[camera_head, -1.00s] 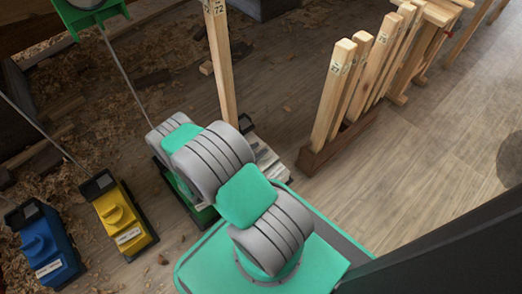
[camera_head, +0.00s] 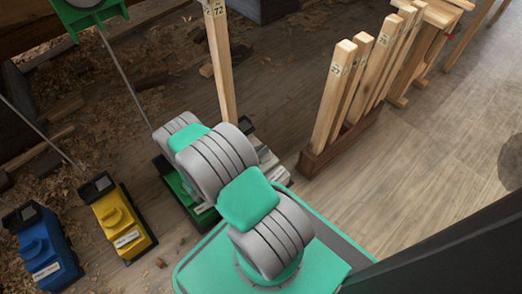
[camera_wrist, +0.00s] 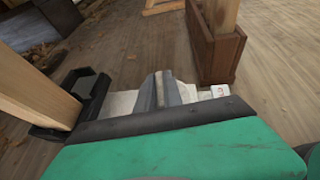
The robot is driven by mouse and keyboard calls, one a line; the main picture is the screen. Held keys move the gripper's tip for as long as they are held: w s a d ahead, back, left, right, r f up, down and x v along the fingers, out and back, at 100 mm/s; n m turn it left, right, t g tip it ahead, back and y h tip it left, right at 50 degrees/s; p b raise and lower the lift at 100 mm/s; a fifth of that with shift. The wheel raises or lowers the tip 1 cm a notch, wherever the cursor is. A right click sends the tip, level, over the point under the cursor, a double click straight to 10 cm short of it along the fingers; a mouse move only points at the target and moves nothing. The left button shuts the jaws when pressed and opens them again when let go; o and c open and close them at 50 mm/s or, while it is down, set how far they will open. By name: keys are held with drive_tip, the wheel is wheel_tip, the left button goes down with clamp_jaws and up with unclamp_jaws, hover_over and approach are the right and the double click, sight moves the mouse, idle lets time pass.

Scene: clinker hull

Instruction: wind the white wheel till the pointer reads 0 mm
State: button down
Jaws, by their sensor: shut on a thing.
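The white unit (camera_head: 272,163) stands on the floor beside a post, mostly hidden behind my arm in the head view. In the wrist view its pale top (camera_wrist: 122,103) shows on both sides of my gripper (camera_wrist: 163,90). The grey fingers are close together and shut at the white unit, on what seems to be its white wheel. The wheel itself is almost wholly hidden by the fingers and my green hand. A white tag with a red mark (camera_wrist: 220,91) sits at the right of the unit. I cannot make out the pointer or a scale reading.
A wooden post marked 72 (camera_head: 220,70) rises by the white unit's black end. A brown rack (camera_head: 318,160) of numbered wooden posts stands to the right. Green (camera_head: 190,193), yellow (camera_head: 122,225) and blue (camera_head: 45,255) units lie left. Plank floor is clear at right.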

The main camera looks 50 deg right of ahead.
drive_tip(key=shift+m+g, duration=0.4)
drive_tip(key=shift+g, duration=0.1)
drive_tip(key=m+g, duration=0.3)
drive_tip(key=g, duration=0.1)
drive_tip(key=shift+m+y, duration=0.3)
drive_tip(key=shift+y, duration=0.1)
drive_tip(key=shift+m+g+y, duration=1.2)
drive_tip(key=shift+m+g, duration=0.7)
drive_tip(key=c, duration=1.5)
unclamp_jaws()
drive_tip(key=shift+g, duration=0.3)
